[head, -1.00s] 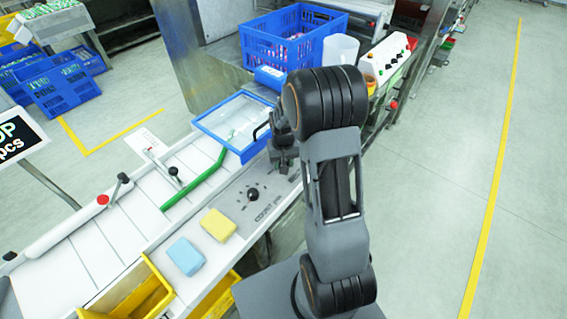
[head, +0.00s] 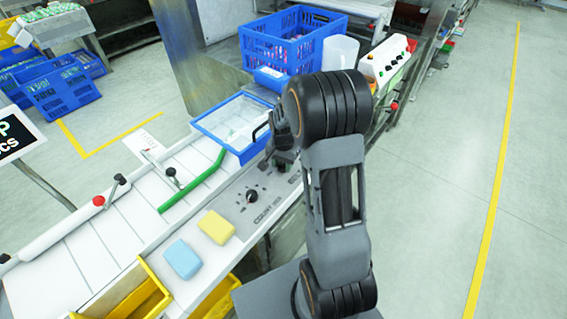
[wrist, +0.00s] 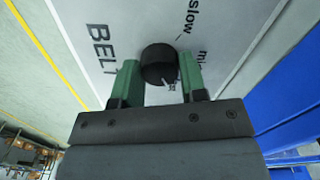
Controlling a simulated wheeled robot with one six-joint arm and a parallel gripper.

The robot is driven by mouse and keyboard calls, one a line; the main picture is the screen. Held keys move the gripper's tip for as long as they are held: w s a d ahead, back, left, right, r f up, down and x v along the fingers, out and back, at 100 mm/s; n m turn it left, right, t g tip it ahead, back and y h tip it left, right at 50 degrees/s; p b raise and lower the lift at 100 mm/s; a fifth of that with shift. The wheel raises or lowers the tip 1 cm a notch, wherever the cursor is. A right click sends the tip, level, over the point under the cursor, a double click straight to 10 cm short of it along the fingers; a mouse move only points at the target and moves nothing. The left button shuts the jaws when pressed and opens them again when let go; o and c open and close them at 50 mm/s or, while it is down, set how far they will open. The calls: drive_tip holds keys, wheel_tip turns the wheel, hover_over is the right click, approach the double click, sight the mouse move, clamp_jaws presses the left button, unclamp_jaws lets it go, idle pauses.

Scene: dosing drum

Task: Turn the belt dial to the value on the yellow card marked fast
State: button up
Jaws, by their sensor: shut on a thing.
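The belt dial (wrist: 160,65) is a round black knob with a white pointer line on a grey panel (wrist: 125,20). In the wrist view its pointer is toward the jaws, slightly right, near a partly hidden label. The words BELT, slow and mid are printed around it. My gripper (wrist: 160,78) has green fingers, one on each side of the dial, shut on it. In the head view my gripper (head: 284,150) is low over the panel, and my arm hides the dial. I cannot make out a yellow card marked fast.
A second black knob (head: 252,196), marked COUNT, sits nearer on the same panel. A yellow sponge (head: 216,227) and a blue sponge (head: 182,259) lie nearby. A blue crate (head: 290,50) stands behind.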

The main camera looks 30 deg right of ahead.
sight(282, 164)
idle(0.5)
drive_tip(key=o, duration=0.9)
wheel_tip(282, 164, up, 14)
drive_tip(key=shift+f, duration=0.1)
idle(0.6)
